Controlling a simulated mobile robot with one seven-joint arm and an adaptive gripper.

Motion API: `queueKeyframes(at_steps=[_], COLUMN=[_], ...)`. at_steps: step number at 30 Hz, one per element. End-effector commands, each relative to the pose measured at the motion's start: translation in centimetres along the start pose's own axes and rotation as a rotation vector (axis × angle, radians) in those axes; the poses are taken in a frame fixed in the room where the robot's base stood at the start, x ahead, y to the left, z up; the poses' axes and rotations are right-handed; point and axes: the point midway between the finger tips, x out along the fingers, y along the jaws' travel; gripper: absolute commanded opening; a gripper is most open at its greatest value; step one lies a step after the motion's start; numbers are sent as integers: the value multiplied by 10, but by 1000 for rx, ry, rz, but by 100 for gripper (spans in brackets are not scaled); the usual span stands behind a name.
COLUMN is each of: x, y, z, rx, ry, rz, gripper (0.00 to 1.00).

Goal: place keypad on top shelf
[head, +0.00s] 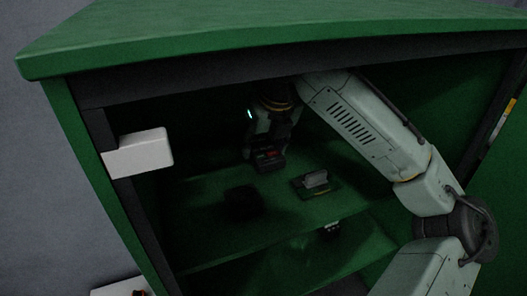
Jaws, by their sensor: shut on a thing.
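The green cabinet is open, and its top shelf (210,240) shows as a green board inside. My gripper (268,148) reaches in under the cabinet's roof and points down over this shelf. It is shut on a small dark keypad (270,160) with reddish and green marks on its face. The keypad is at or just above the shelf; I cannot tell whether it touches. The fingertips are dark and hard to make out.
A black block (242,203) and a small board with a grey part (315,181) stand on the same shelf, near the keypad. A white box (139,153) is on the left door frame. A small dark item (331,229) shows below the shelf edge.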

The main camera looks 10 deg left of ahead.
Motion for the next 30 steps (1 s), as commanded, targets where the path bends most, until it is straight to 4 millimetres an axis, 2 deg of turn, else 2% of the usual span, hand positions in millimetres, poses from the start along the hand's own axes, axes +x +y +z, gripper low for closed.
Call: queueKeyframes(at_steps=[1,3,18,19,27,30], x=[10,15,18,18,17,17], y=[0,-1,0,0,0,0], z=[-2,-5,-7,-7,-7,-7], rx=[0,1,0,0,0,0], ry=[1,-1,0,0,0,0], rz=[-2,-2,1,0,0,0], gripper=[21,21,21,52,70,71])
